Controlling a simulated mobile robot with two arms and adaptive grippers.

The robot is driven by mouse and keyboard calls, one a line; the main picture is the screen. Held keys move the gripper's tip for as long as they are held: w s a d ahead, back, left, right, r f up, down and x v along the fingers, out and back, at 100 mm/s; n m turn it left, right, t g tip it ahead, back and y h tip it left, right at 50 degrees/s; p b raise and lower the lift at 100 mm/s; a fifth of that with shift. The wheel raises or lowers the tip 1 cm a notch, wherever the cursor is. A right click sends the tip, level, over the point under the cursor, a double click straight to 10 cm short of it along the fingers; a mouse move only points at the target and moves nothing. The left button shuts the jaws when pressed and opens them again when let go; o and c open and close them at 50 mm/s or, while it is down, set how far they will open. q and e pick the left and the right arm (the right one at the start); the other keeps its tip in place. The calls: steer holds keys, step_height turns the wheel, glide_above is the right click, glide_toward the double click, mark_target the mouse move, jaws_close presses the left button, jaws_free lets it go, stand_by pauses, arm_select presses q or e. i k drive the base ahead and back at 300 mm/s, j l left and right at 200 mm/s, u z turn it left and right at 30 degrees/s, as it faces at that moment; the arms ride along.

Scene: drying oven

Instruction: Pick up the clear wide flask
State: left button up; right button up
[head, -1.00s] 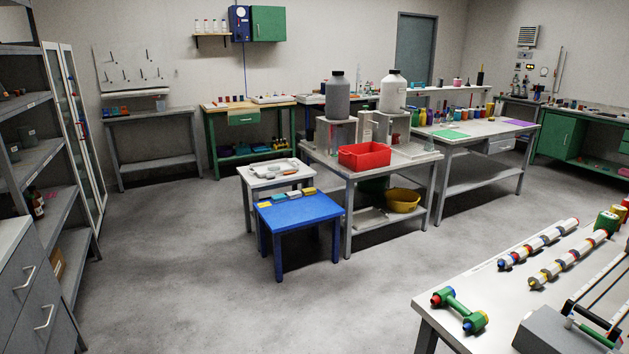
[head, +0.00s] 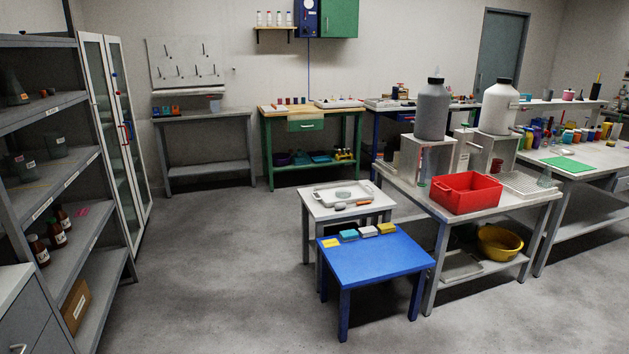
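Neither of my grippers is in view.
The grey rack (head: 72,183) also holds labelled beakers (head: 54,145) and brown bottles. A blue table (head: 375,262), a small white table (head: 345,211) and a bench with a red bin (head: 466,193) stand at centre right. Open floor (head: 220,270) lies between rack and tables.

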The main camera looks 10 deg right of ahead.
mark_target(544, 180)
steer(key=i+l+z, duration=0.15)
steer(key=i+z, duration=1.05)
steer(key=i+j+z, duration=0.2)
steer(key=z, duration=0.2)
steer(key=i+l+z, duration=0.15)
steer(key=i+z, duration=0.15)
steer(key=i, duration=0.5)
steer(key=i+j+z, duration=0.1)
steer(key=i+z, duration=0.2)
steer(key=i, duration=0.5)
steer(key=i+u, duration=0.25)
steer(key=i, duration=0.2)
steer(key=i+l+u, duration=0.2)
steer(key=i, duration=0.3)
steer(key=i+u, duration=0.25)
steer(key=i, duration=0.2)
steer(key=i+l+u, duration=0.2)
steer(key=i, duration=0.25)
steer(key=l, duration=0.1)
